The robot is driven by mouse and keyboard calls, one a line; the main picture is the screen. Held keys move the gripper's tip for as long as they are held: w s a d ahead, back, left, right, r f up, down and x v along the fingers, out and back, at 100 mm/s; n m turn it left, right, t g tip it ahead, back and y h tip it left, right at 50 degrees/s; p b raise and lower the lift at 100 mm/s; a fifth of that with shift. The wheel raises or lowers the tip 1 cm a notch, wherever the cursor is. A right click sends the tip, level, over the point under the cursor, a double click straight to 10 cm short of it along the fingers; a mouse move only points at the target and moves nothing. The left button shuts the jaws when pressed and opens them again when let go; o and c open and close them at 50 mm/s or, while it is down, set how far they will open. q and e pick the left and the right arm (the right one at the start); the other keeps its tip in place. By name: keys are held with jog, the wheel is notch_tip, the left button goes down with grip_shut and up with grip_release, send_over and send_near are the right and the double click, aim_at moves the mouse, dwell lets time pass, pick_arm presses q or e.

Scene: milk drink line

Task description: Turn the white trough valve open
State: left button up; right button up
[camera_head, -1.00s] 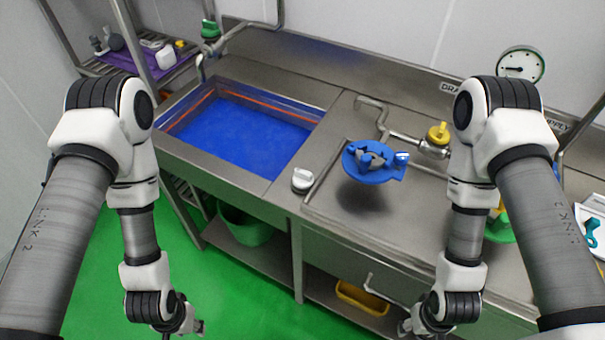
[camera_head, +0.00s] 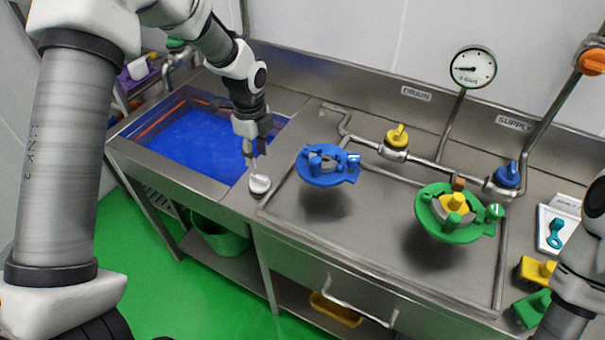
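The white trough valve (camera_head: 260,186) is a small round knob on the steel counter, at the front right corner of the blue-filled trough (camera_head: 190,148). My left arm reaches in from the upper left. Its gripper (camera_head: 254,162) points down right above the white valve, with the fingertips at or very near the knob's top. I cannot tell whether they touch it, or how far apart the fingers are. My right arm shows only at the right edge, and its gripper is out of the picture.
A blue round fixture (camera_head: 327,166) and a green one (camera_head: 447,213) stand to the right on the counter. Behind them are a yellow pipe valve (camera_head: 397,135), a blue pipe valve (camera_head: 507,175) and a gauge (camera_head: 473,67). Bare counter lies between the white valve and the blue fixture.

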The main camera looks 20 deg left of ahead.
aim_at(259, 176)
pick_arm(q)
jog(key=shift+f, duration=0.4)
notch_tip(259, 176, down, 6)
jog(key=shift+s+f+p, duration=0.15)
jog(key=shift+f+p, duration=0.1)
jog(key=shift+p, duration=0.5)
jog(key=shift+f, duration=0.2)
jog(key=shift+r, duration=0.1)
jog(key=shift+c, duration=0.3)
jog(key=shift+s, duration=0.1)
grip_shut()
